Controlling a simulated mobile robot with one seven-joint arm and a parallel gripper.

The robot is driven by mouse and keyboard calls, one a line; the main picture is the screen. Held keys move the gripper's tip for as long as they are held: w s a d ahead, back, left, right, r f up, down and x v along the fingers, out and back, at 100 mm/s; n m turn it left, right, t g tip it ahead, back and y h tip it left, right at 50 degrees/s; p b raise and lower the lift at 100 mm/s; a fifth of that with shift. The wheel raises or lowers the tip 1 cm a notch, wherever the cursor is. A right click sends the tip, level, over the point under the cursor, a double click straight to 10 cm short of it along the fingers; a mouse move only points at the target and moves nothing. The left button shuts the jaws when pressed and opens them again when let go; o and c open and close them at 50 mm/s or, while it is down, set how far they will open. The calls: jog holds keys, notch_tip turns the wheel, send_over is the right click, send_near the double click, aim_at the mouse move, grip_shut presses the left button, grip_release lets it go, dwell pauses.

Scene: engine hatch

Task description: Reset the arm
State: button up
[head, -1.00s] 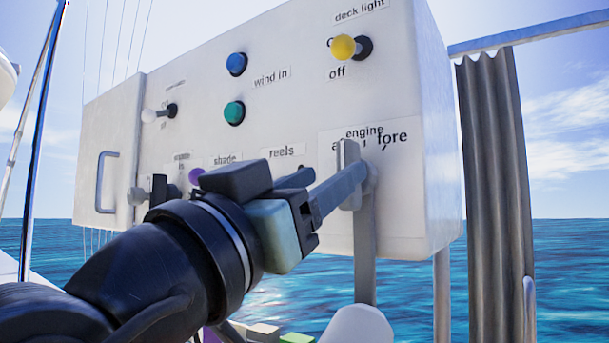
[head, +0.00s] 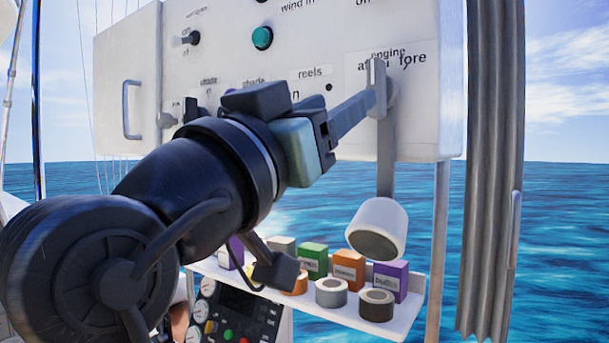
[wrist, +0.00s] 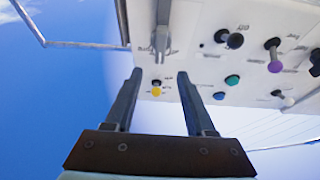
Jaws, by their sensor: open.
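My gripper (head: 373,92) is in front of the white panel's lower right part, by the "engine" label. Its fingers are apart with nothing between them; they also show in the wrist view (wrist: 159,75). The engine lever (head: 386,155) is grey and hangs down from its pivot, ending in a white knob (head: 378,230). My fingertips overlap the lever's upper end in the head view; I cannot tell whether they touch. In the wrist view the lever (wrist: 161,35) lies beyond the fingertips. My black arm reaches up from the lower left.
The white panel (head: 300,40) carries a green button (head: 262,38) and several knobs, including a yellow one (wrist: 156,90). Below, a shelf (head: 408,318) holds small boxes and tape rolls. A grey curtain (head: 490,150) hangs at right. Open sea lies behind.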

jog(key=shift+f, duration=0.1)
jog(key=s+a+f+n+t+y, duration=0.1)
jog(key=s+a+n+t+y, duration=0.1)
jog(key=s+n+t+y, duration=0.1)
jog(key=s+a+f+n+t+y, duration=0.2)
jog(key=s+n+t+y, duration=0.2)
jog(key=y, duration=0.6)
jog(key=s+t, duration=0.2)
jog(key=s, duration=0.1)
jog(key=shift+s+a+f, duration=0.15)
jog(key=shift+s+f, duration=0.05)
jog(key=shift+f, duration=0.1)
